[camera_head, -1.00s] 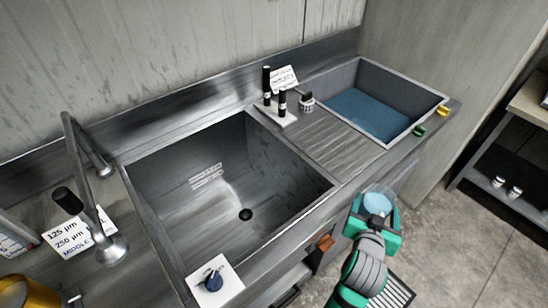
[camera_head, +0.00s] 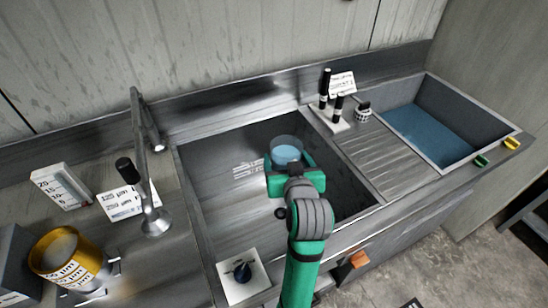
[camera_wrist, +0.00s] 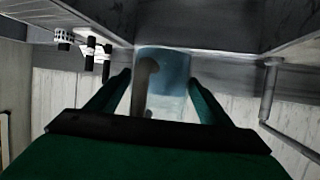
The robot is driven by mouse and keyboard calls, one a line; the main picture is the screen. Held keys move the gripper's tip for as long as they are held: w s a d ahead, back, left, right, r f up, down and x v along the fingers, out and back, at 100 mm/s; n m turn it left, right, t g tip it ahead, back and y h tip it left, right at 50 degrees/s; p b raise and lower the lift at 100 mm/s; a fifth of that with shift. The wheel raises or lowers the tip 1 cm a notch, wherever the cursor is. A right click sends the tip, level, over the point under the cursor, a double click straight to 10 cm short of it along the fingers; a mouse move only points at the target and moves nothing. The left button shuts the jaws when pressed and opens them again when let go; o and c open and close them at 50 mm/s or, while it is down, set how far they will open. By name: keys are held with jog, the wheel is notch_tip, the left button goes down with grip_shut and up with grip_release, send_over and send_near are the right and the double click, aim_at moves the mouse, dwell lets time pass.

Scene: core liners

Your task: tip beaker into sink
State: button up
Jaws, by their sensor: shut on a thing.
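A clear beaker (camera_head: 286,151) with pale blue liquid is held by my green gripper (camera_head: 290,165). In the head view both are over the sink (camera_head: 215,205), near the middle of its opening. The beaker looks upright. In the wrist view the beaker (camera_wrist: 165,80) sits between the two fingers of my gripper (camera_wrist: 162,95), which are shut on it. A curved grey shape shows in front of or through the beaker there. My gripper and arm hide the sink's drain and part of its right side.
A tap (camera_head: 150,170) stands left of the sink. A basin of blue water (camera_head: 425,130) is at the right.

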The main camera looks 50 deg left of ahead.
jog(key=shift+s+a+r+n, duration=0.2)
jog(key=shift+s+a+n, duration=0.1)
jog(key=shift+s+a, duration=0.4)
jog(key=shift+g, duration=0.3)
jog(key=m+g, duration=0.3)
jog(key=shift+w+y, duration=0.1)
jog(key=shift+y, duration=0.2)
jog(key=m+g, duration=0.2)
jog(key=m, duration=0.1)
jog(key=shift+y, duration=0.4)
jog(key=m+g+y, duration=0.1)
jog(key=m, duration=0.1)
jog(key=m+g, duration=0.2)
jog(key=shift+w+d+f+y, duration=0.1)
jog(key=shift+w+y, duration=0.05)
jog(key=shift+y, duration=0.25)
jog(key=m+y, duration=0.1)
jog(key=m, duration=0.1)
jog(key=m+g, duration=0.1)
jog(key=m, duration=0.1)
jog(key=shift+g+y, duration=0.3)
jog(key=shift+y, duration=0.1)
dwell(0.5)
